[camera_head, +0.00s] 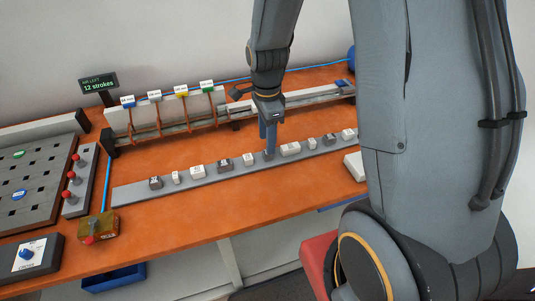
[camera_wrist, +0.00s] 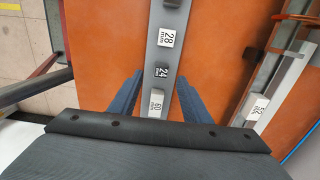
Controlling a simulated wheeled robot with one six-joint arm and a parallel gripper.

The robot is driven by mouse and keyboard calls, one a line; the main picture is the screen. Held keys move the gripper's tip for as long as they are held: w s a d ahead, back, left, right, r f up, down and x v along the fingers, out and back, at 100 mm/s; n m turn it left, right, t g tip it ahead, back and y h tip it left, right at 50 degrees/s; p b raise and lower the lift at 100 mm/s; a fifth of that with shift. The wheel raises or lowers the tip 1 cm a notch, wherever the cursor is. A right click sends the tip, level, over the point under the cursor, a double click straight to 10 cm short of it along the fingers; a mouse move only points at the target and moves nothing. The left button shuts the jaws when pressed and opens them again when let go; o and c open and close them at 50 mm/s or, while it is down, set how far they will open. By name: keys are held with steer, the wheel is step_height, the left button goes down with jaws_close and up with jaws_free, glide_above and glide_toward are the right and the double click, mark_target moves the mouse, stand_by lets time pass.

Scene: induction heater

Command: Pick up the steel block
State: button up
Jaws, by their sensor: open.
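Several small labelled blocks stand in a row on a long grey strip (camera_head: 128,194), some pale and some dark. Which one is the steel block I cannot tell from the labels. My gripper (camera_head: 268,150) points down over the middle of the row. In the wrist view its two blue fingers (camera_wrist: 160,77) are apart, one on each side of the strip, with nothing held. A dark block marked 24 (camera_wrist: 161,72) lies between the fingertips, and a pale block marked 60 (camera_wrist: 155,103) is nearer the palm. A white block marked 28 (camera_wrist: 167,39) lies beyond them.
A rack with coloured tags (camera_head: 168,116) and a long rail (camera_head: 310,96) stand behind the strip. A sign (camera_head: 98,84) reads 12 strokes. At left are a holed board (camera_head: 32,180), red-knobbed levers (camera_head: 78,180) and a dial box (camera_head: 30,258).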

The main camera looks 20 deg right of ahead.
steer(key=shift+w+f+p, duration=0.1)
steer(key=shift+f+p, duration=0.75)
steer(key=shift+f, duration=1.5)
steer(key=shift+c, duration=0.2)
jaws_close()
